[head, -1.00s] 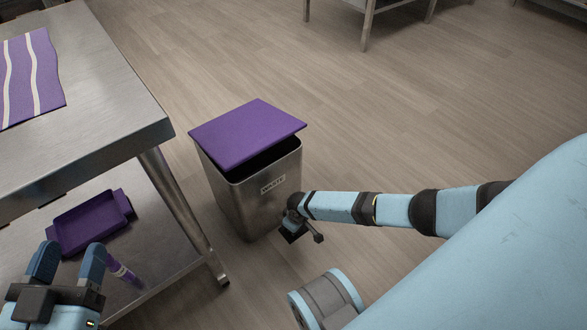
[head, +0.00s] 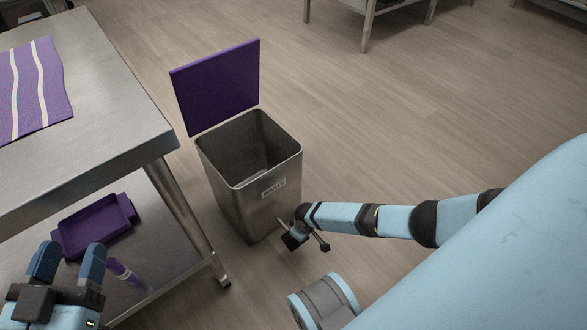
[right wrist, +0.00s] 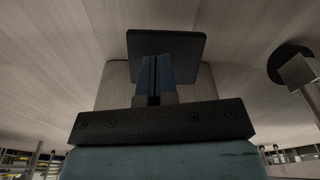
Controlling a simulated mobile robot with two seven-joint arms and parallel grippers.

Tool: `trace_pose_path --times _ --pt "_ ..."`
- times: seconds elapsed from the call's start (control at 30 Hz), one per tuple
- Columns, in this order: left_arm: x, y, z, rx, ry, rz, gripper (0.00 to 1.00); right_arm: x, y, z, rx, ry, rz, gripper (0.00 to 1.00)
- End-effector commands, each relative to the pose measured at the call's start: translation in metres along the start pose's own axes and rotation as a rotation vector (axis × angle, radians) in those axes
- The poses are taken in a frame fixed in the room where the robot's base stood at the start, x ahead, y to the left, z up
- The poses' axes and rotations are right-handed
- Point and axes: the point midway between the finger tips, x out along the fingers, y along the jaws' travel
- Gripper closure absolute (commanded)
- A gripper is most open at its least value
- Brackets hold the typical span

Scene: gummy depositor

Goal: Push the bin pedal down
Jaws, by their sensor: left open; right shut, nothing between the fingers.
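The steel waste bin (head: 240,205) stands on the floor right of the table, its purple lid (head: 215,87) raised nearly upright and its inside showing. In the right wrist view, a dark flat plate (right wrist: 167,42), which looks like the bin pedal, lies at my right gripper's fingertips (right wrist: 155,62). The right fingers are shut with nothing between them and overlap the plate; the exact contact is hard to see. In the head view my right arm reaches low beside the bin's front, and the pedal cannot be told apart there. My left gripper (head: 66,262) is open and empty at the lower left.
A steel table (head: 90,130) stands left of the bin, with a purple striped mat (head: 30,88) on top. Its lower shelf holds a purple tray (head: 95,226) and a purple striped item (head: 122,272). The floor right of and behind the bin is clear.

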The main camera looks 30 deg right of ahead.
Motion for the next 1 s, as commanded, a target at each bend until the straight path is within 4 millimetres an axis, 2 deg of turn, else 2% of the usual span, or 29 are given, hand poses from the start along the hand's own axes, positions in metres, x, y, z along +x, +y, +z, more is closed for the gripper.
trace_pose_path --times 0.1,0.17,0.2,0.4,0.6,0.8,1.0 --pt "-0.001 0.002 0.004 -0.038 -0.015 0.006 0.45 0.0 0.0 0.0 0.0 0.0 0.0 1.0" --pt "-0.006 0.012 0.022 -0.129 -0.067 0.0 0.45 0.0 0.0 0.0 0.0 -0.001 0.0 1.0" --pt "-0.008 0.015 0.015 -0.167 -0.091 0.002 0.45 -0.018 0.001 -0.001 0.0 0.001 0.0 1.0" --pt "-0.017 0.031 0.009 -0.342 -0.178 0.007 0.45 -0.07 0.001 -0.001 -0.001 0.0 0.0 1.0" --pt "-0.014 0.022 -0.029 -0.32 -0.036 -0.029 0.45 -0.112 0.001 -0.001 -0.001 0.001 0.0 1.0" --pt "-0.014 0.019 -0.046 -0.314 0.034 -0.045 0.45 -0.134 0.0 0.0 -0.001 0.0 -0.001 1.0" --pt "-0.015 0.018 -0.05 -0.311 0.055 -0.05 0.45 -0.139 0.0 0.0 0.0 -0.001 0.0 1.0"
